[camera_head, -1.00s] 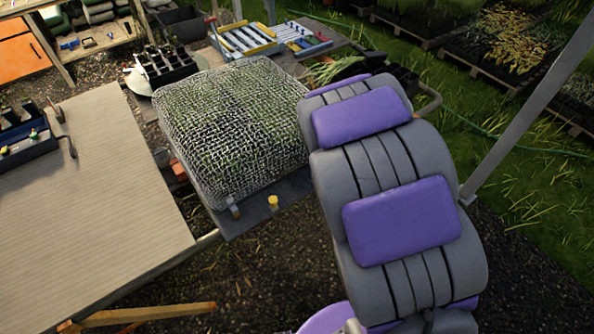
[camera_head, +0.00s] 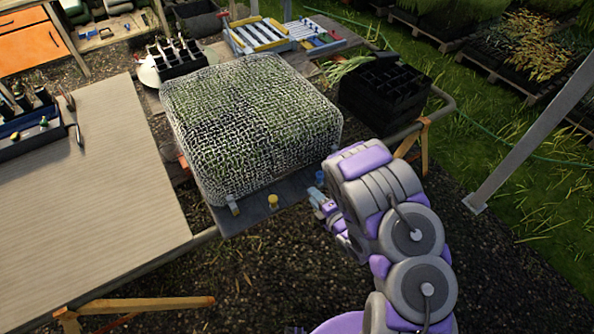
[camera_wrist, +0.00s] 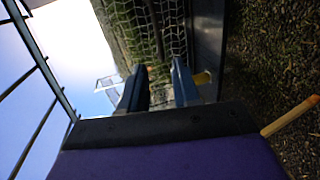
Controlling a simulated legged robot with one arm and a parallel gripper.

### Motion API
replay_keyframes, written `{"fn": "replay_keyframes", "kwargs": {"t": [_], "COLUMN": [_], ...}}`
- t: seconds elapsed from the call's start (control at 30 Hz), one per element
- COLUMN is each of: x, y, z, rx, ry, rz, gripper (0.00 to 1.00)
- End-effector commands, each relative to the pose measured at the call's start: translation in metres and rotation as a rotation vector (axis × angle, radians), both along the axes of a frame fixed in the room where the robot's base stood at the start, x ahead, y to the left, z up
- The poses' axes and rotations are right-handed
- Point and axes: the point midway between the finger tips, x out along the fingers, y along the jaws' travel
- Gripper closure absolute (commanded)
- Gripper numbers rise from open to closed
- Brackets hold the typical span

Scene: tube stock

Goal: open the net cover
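The net cover (camera_head: 250,125) is a pale mesh box, closed over green plants on a dark bench. It also shows in the wrist view (camera_wrist: 155,22), beyond the fingertips. A small clip (camera_head: 234,208) sits at its front left corner. My gripper (camera_head: 318,188) is beside the cover's front right corner, at the bench edge. In the wrist view the two fingers of my gripper (camera_wrist: 160,78) stand apart with an empty gap between them. I cannot tell whether a fingertip touches the net.
A yellow knob (camera_head: 272,202) stands on the bench's front edge. Black crates (camera_head: 388,88) stand right of the net, and a blue and yellow rack (camera_head: 262,36) behind it. A wooden table (camera_head: 85,195) is at the left. A grey post (camera_head: 525,130) rises at the right.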

Motion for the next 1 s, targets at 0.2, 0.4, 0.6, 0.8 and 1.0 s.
{"fn": "replay_keyframes", "kwargs": {"t": [0.2,0.4,0.6,0.8,1.0], "x": [-0.005,0.004,0.017,0.047,0.075], "y": [0.009,0.016,0.025,0.043,0.063], "z": [-0.003,-0.009,-0.011,-0.016,-0.023], "rx": [0.015,0.012,0.014,0.019,0.021], "ry": [-0.037,-0.036,-0.041,-0.037,-0.038], "rz": [0.025,0.029,0.028,0.023,0.023], "gripper": [0.69,0.69,0.69,0.69,0.69]}}
